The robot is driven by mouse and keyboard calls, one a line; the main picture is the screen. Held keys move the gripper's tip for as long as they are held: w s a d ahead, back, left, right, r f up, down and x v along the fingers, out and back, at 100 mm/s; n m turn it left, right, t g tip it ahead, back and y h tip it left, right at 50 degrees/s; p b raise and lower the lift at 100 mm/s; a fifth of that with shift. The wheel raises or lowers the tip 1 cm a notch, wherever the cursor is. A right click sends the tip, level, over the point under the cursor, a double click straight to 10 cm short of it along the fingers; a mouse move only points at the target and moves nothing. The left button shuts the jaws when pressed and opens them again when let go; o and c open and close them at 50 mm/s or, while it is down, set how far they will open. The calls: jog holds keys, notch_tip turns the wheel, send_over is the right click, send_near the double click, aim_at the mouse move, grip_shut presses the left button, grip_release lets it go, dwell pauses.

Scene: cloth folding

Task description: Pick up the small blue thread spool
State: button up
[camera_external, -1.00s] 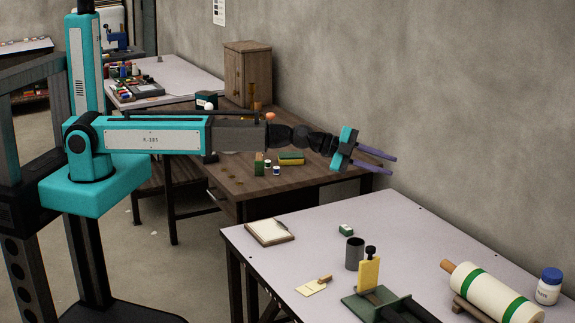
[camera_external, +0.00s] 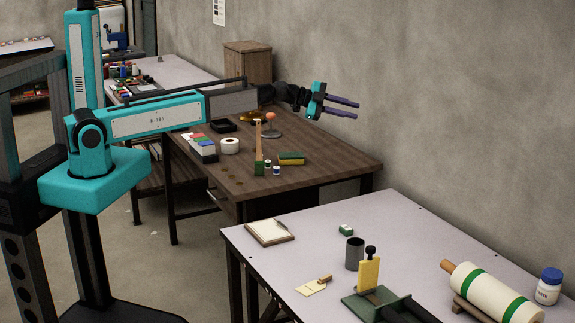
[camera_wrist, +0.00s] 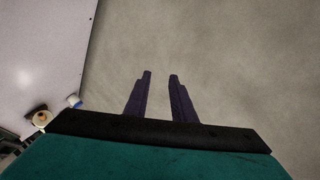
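A small blue-and-white spool (camera_external: 276,171) stands upright on the brown wooden table (camera_external: 325,172), near its front edge. A similar small spool with a dark green part (camera_external: 267,164) stands just to its left. My gripper (camera_external: 356,109) is in the air above and to the right of the spools, pointing right towards the wall. Its two purple fingers are apart with nothing between them. In the wrist view, the fingers (camera_wrist: 160,76) also show a clear gap. Neither spool shows in the wrist view.
Close by the spools are a green block with a tan upright strip (camera_external: 259,160) and a yellow-green sponge (camera_external: 291,158). A white tape roll (camera_external: 230,146) and a small round stand (camera_external: 271,131) lie further back. The grey table (camera_external: 330,225) in front holds a striped roller (camera_external: 490,292).

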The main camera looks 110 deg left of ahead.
jog(key=s+a+f+n+h+b, duration=0.1)
jog(key=s+a+f, duration=0.1)
jog(key=s+a, duration=0.4)
jog(key=s+a+f, duration=0.1)
jog(key=s+a, duration=0.3)
jog(key=s, duration=0.5)
jog(key=s+d+f+h+b, duration=0.1)
jog(key=s+d+f+h, duration=0.1)
jog(key=s, duration=0.5)
jog(key=s+d+f+g+h+b, duration=0.1)
jog(key=s+d+f+h+b, duration=0.1)
jog(key=s+f, duration=0.5)
jog(key=s+d+f+g+h+b, duration=0.1)
jog(key=s+d+f+h, duration=0.3)
jog(key=s, duration=0.4)
jog(key=shift+s+f+n+h+b, duration=0.25)
jog(key=shift+f+n+h+b, duration=0.1)
jog(key=shift+f+h, duration=0.2)
jog(key=shift+s+d+h, duration=0.25)
jog(key=shift+s, duration=0.05)
jog(key=shift+w, duration=0.15)
jog(key=p+x, duration=0.1)
jog(key=x, duration=0.6)
jog(key=shift+d+p, duration=0.1)
jog(key=shift+p, duration=0.3)
jog(key=shift+w+d+f, duration=0.2)
jog(key=shift+w+f, duration=0.15)
jog(key=shift+w, duration=0.15)
